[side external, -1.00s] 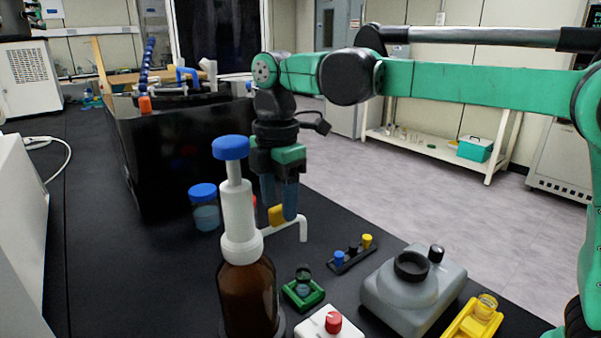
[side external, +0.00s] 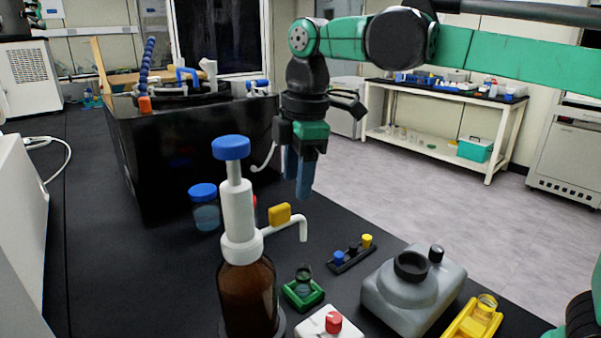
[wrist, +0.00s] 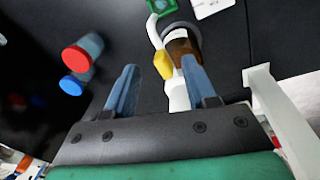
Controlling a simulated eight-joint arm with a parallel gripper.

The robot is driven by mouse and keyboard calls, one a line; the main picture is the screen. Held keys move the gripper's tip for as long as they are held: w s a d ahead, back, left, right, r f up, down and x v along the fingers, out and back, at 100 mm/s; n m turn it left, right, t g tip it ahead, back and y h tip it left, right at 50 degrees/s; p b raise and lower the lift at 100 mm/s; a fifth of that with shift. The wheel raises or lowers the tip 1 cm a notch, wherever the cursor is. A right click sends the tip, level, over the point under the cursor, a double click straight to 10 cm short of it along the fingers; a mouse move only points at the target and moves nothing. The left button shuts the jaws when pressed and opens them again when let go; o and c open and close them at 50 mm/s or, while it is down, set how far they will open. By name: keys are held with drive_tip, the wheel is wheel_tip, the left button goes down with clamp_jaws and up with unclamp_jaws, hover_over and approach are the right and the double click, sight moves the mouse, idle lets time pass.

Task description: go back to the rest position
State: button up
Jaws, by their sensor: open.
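My gripper (side external: 298,174) is open and empty, with its blue fingers pointing down in the air above the black bench. In the side view it hangs behind and to the right of the brown dispenser bottle (side external: 248,295), above the yellow tab (side external: 280,214) on the white spout. In the wrist view the gripper (wrist: 160,85) shows its two blue fingers apart with nothing between them. The white dispenser (wrist: 179,97) with its yellow tab (wrist: 163,65) shows beyond the right finger.
The black freeze dryer (side external: 195,150) stands behind left. A blue-capped jar (side external: 206,213) is beside it. On the bench front are a green holder (side external: 303,293), a vial rack (side external: 351,257), a grey device (side external: 412,295) and a yellow holder (side external: 472,318). Space right of the gripper is clear.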

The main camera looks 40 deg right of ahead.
drive_tip(key=s+d+f+m+t, duration=0.5)
drive_tip(key=s+d+f+m, duration=0.2)
drive_tip(key=m, duration=0.7)
wheel_tip(320, 180, down, 2)
drive_tip(key=shift+s+f+m+t, duration=0.15)
drive_tip(key=shift+s+m+t, duration=0.2)
drive_tip(key=shift+s, duration=0.3)
